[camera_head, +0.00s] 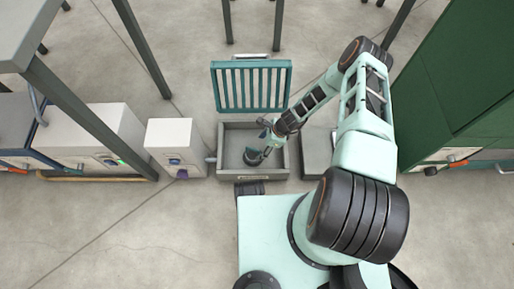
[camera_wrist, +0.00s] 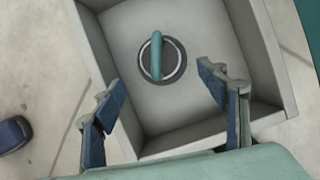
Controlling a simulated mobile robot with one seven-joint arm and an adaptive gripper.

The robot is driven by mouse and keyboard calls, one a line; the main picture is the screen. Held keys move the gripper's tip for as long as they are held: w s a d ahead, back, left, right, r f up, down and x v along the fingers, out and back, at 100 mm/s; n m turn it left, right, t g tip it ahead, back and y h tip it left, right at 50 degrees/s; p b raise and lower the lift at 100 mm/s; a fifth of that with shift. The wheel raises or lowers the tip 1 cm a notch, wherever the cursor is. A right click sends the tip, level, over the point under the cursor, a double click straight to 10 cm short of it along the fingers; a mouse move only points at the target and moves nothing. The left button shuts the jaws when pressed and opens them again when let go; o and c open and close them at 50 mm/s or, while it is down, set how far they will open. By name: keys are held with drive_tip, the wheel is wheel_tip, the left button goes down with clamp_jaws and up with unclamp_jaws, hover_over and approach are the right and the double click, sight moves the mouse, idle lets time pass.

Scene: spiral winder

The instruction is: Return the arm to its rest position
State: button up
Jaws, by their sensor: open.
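My arm reaches out over an open grey box (camera_head: 225,150), and my gripper (camera_head: 262,147) is at that box. In the wrist view my gripper (camera_wrist: 157,88) is open, its two dark-padded fingers spread apart with nothing between their tips. A round dark disc with a teal handle (camera_wrist: 158,62) lies on the floor of the grey box (camera_wrist: 262,50), beyond the fingertips and apart from them. In the head view the disc (camera_head: 252,158) shows as a small dark round shape beside my gripper.
A teal slatted lid (camera_head: 251,86) stands raised behind the box. A white unit with a blue knob (camera_head: 175,147) stands on the left, a grey block (camera_head: 317,152) on the right. A green cabinet (camera_head: 460,75) fills the far right. Table legs stand behind.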

drive_tip(key=shift+d+r, duration=0.3)
drive_tip(key=shift+r, duration=0.35)
